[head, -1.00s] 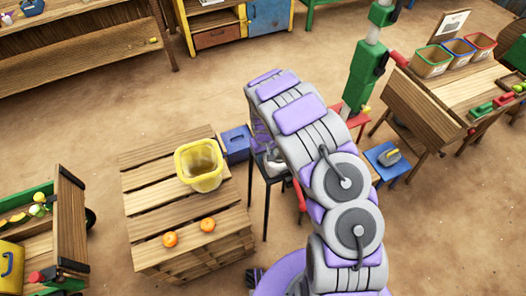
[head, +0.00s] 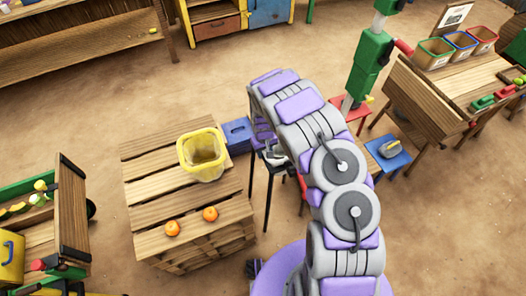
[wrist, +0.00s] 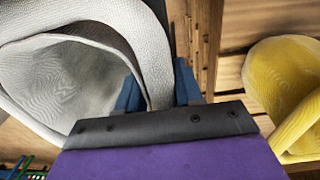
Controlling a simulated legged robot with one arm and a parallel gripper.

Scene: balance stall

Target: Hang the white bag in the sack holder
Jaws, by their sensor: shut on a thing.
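The white bag (wrist: 70,85) fills the left of the wrist view, its mouth gaping and a band of its cloth running up between the blue fingers. My gripper (wrist: 158,92) is shut on that band. In the head view my arm covers most of the gripper and bag; a small pale patch (head: 275,155) shows beside the arm, and I cannot tell which it is. A dark-legged stand (head: 268,190) is just below that patch. I cannot tell whether it is the sack holder.
A yellow open container (head: 203,158) and two oranges (head: 191,221) sit on a slatted wooden crate (head: 150,185), left of my arm. A blue box (head: 237,134) is behind it. A green post (head: 365,70) and a bin table (head: 445,95) stand right.

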